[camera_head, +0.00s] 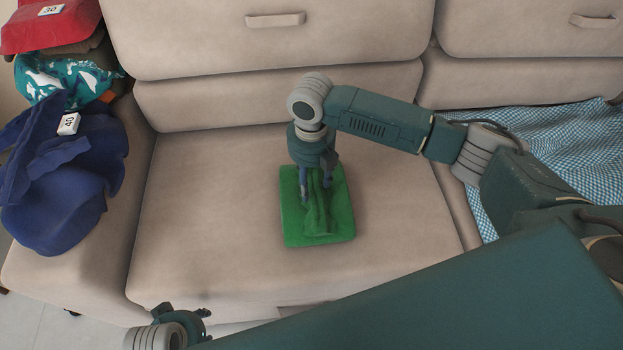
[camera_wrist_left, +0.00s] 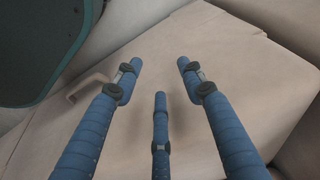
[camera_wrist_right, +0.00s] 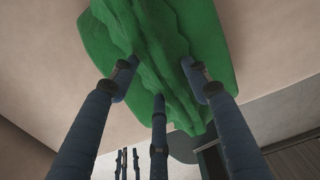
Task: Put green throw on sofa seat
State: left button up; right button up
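The green throw (camera_head: 341,212) lies folded on the middle sofa seat (camera_head: 210,200), with a raised ridge along its top. It also shows in the right wrist view (camera_wrist_right: 200,45). My right gripper (camera_head: 316,192) is directly above the throw, pointing down. Its fingers are apart, with the ridge between them; exact contact is hard to tell. My left gripper (camera_head: 184,312) is low in front of the sofa, away from the throw. In the left wrist view its fingers (camera_wrist_left: 159,75) are spread and empty.
Blue cloth (camera_head: 60,180), teal patterned cloth (camera_head: 60,78) and red cloth (camera_head: 60,28) are piled on the left armrest, with number tags. A blue checked cloth (camera_head: 575,140) covers the seat at right. The seat around the throw is clear.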

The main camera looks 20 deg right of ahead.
jog(key=shift+r, duration=0.1)
pick_arm(q)
notch_tip(320, 180, down, 9)
jog(key=s+p, duration=0.2)
jog(key=shift+s+g+p, duration=0.2)
jog(key=shift+g+p, duration=0.1)
jog(key=shift+p, duration=0.05)
pick_arm(e)
notch_tip(320, 180, up, 12)
pick_arm(q)
jog(key=shift+s, duration=0.1)
